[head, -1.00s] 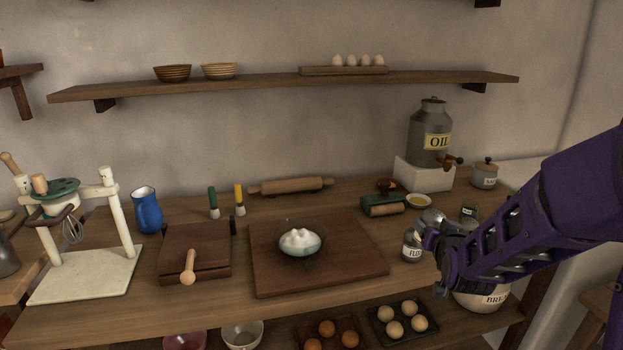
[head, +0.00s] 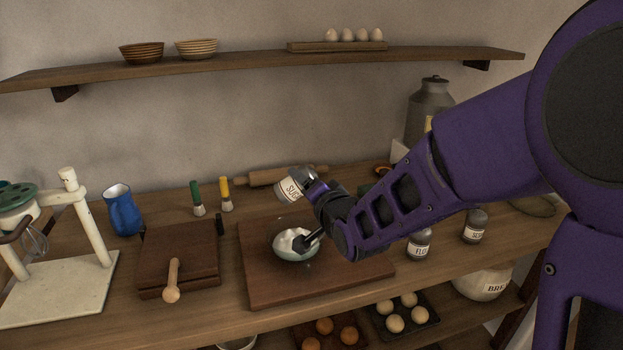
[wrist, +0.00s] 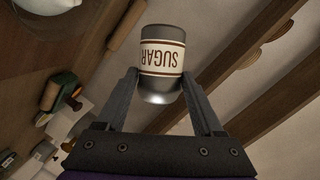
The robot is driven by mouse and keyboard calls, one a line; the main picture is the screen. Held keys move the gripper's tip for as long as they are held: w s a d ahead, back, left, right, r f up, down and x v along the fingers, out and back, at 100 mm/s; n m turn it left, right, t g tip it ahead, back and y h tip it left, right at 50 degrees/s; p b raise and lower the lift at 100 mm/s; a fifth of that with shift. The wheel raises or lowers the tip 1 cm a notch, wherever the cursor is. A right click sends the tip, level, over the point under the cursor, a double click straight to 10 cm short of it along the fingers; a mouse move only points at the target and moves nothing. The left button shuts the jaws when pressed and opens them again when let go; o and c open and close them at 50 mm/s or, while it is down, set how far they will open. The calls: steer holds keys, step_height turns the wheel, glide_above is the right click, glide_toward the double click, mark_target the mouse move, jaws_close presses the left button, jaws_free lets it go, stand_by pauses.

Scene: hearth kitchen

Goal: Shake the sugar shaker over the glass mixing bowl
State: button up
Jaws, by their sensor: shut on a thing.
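The sugar shaker (head: 291,186) is a glass jar with a metal cap and a SUGAR label. My gripper (head: 318,190) is shut on it and holds it tilted above and just behind the glass mixing bowl (head: 284,252). In the wrist view the shaker (wrist: 162,58) sits between the two fingers, its lettering upside down. The bowl holds a white mound and stands on a brown board. A corner of the bowl (wrist: 50,5) shows at the wrist view's top left.
The board (head: 262,290) lies mid-table. A flour shaker (head: 419,244) and another labelled shaker (head: 475,226) stand right of it. A rolling pin (head: 262,177) lies behind, a blue jug (head: 122,212) left. A shelf (head: 230,65) runs above.

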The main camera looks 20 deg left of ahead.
mark_target(290, 203)
steer(key=f+m+b, duration=0.1)
steer(key=m, duration=0.2)
steer(key=a+f+m+t+y+b, duration=0.1)
steer(key=m+b, duration=0.1)
steer(key=m, duration=0.1)
steer(key=a+f+m+t+y+b, duration=0.1)
steer(key=f+m, duration=0.1)
steer(key=m, duration=0.1)
steer(key=shift+s+a+f+m+b, duration=0.1)
steer(key=shift+s+m+b, duration=0.2)
steer(key=shift+s, duration=0.1)
steer(key=shift+a+f+m+t+y, duration=0.15)
steer(key=shift+m+t+y, duration=0.2)
steer(key=shift+m, duration=0.35)
steer(key=shift+a+m+t, duration=0.15)
steer(key=shift+m+t, duration=0.3)
steer(key=shift+m, duration=0.85)
steer(key=shift+s, duration=0.1)
